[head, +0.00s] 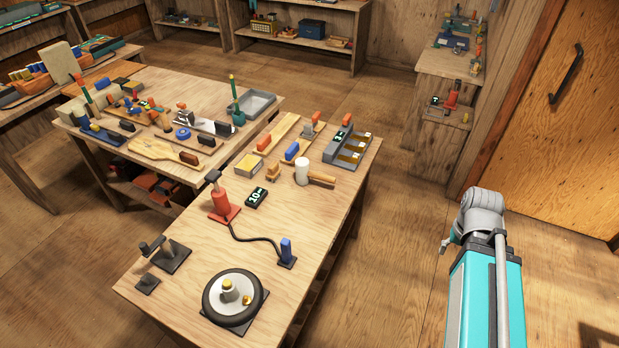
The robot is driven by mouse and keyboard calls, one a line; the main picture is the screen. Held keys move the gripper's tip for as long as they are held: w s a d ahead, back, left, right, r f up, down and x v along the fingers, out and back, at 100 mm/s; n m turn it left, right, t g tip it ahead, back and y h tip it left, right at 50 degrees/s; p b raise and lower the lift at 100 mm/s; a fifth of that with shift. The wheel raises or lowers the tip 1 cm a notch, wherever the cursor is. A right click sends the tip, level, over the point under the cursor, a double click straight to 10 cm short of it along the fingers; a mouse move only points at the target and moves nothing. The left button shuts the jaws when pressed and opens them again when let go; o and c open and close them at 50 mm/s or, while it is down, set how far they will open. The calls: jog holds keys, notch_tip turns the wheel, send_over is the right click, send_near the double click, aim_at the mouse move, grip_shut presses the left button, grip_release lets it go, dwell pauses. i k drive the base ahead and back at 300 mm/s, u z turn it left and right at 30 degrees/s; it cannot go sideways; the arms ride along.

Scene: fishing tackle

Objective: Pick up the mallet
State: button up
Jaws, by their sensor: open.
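The mallet has a pale cylindrical head (301,171) standing on end and a wooden handle (321,180) pointing right. It rests on the near wooden workbench (190,241), close to its right edge. My arm shows at the right, over the floor and well apart from the bench. I cannot make out my gripper's fingers in this view. Nothing covers the mallet.
Left of the mallet are a black digital device (256,198) and a red tool (222,206). Behind it are a wooden block, a blue block (291,151) and a grey tray (347,148). A round wheel (212,301) sits at the front. Floor between bench and arm is clear.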

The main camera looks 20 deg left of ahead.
aim_at(302, 164)
jog(key=u, duration=0.1)
jog(key=i, duration=0.95)
jog(key=z, duration=0.1)
